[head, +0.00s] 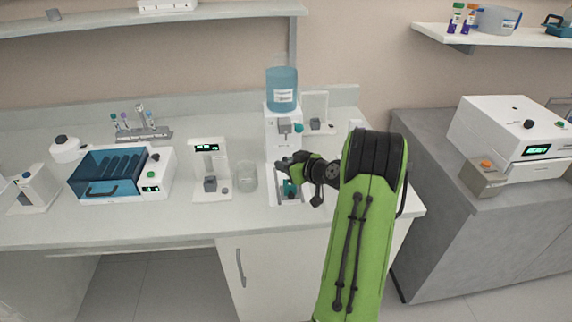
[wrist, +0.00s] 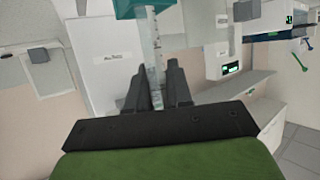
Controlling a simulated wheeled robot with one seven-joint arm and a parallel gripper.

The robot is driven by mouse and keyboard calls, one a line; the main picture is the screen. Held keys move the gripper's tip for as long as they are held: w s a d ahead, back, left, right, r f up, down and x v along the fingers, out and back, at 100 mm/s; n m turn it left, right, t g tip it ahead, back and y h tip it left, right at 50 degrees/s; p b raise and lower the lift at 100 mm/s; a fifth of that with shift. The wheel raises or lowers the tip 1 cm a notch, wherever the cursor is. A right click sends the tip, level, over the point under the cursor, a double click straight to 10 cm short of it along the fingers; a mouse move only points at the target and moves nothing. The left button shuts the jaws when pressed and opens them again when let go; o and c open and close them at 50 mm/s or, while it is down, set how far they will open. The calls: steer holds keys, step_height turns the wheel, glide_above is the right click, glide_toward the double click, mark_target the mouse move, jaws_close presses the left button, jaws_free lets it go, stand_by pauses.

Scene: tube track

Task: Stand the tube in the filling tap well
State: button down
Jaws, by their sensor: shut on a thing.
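The tube (wrist: 153,45) is clear with dark graduation marks. In the wrist view it is held between the two dark fingers of my gripper (wrist: 157,82). Its far end overlaps a wide teal block (wrist: 128,9) at the picture's top edge; I cannot tell whether it is in it or only in front of it. In the head view my gripper (head: 284,164) is in front of the filling tap (head: 280,118), a white stand with a blue tank on top. A small teal piece (head: 290,188) shows just below my gripper, over the tap's base. The tube is not clear there.
A teal-lidded machine (head: 110,174) and a tube rack (head: 143,133) are further left. The counter front (head: 150,228) is clear.

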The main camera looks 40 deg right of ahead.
steer(key=shift+f+b, duration=0.65)
steer(key=shift+b, duration=0.25)
steer(key=c, duration=0.9)
jaws_free()
steer(key=shift+c, duration=0.2)
steer(key=v, duration=1.5)
steer(key=shift+s+r, duration=0.2)
steer(key=shift+s, duration=0.1)
